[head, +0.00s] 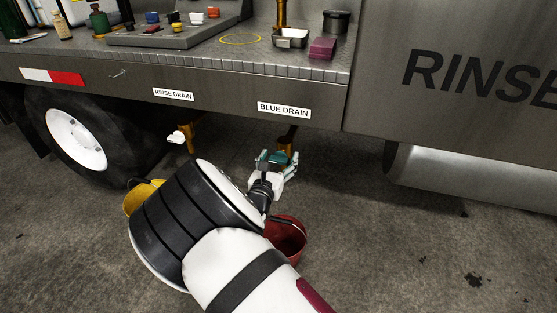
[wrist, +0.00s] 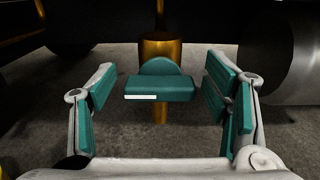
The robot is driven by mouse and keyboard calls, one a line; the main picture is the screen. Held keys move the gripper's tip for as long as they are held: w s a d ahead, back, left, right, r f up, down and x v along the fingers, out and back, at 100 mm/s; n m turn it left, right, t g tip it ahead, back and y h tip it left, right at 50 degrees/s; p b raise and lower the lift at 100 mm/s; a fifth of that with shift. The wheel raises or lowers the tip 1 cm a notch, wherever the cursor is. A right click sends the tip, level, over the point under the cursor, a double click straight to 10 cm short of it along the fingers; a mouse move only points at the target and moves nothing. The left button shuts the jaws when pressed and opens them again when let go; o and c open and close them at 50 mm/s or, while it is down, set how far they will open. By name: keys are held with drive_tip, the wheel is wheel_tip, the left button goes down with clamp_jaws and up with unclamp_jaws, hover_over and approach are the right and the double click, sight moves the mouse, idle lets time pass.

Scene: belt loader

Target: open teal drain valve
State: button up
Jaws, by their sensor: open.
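The teal drain valve handle (wrist: 160,86) shows in the wrist view as a rounded block with a white mark on its front edge. It sits level in front of a brass pipe body (wrist: 162,46). It hangs under the BLUE DRAIN label (head: 284,110) in the head view, where the teal handle (head: 279,157) is partly hidden by my fingers. My gripper (wrist: 163,98) is open, with teal-padded fingers on both sides of the handle. Gaps show between the handle and both pads, so it is not gripped.
A red bucket (head: 297,226) stands on the floor below, partly behind my arm. A yellow bucket (head: 137,199) stands further left, under a white-handled valve (head: 178,137) near the RINSE DRAIN label (head: 172,94). The truck deck edge (head: 200,98) overhangs; a wheel (head: 75,138) is at left.

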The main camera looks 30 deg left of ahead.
drive_tip(key=shift+c, duration=0.6)
drive_tip(key=c, duration=1.1)
drive_tip(key=shift+o, duration=0.2)
drive_tip(key=n+p, duration=0.3)
drive_tip(key=n, duration=0.1)
drive_tip(key=shift+s+a+r, duration=0.1)
drive_tip(key=shift+a, duration=0.05)
drive_tip(key=n+p, duration=0.2)
drive_tip(key=n, duration=0.2)
drive_tip(key=shift+a, duration=0.1)
drive_tip(key=n, duration=0.1)
drive_tip(key=n+p, duration=0.1)
drive_tip(key=n, duration=0.3)
drive_tip(key=shift+a+f, duration=0.1)
drive_tip(key=shift+f, duration=0.2)
drive_tip(key=n+p, duration=0.1)
drive_tip(key=n, duration=0.3)
drive_tip(key=shift+f+n, duration=0.15)
drive_tip(key=shift+n, duration=0.25)
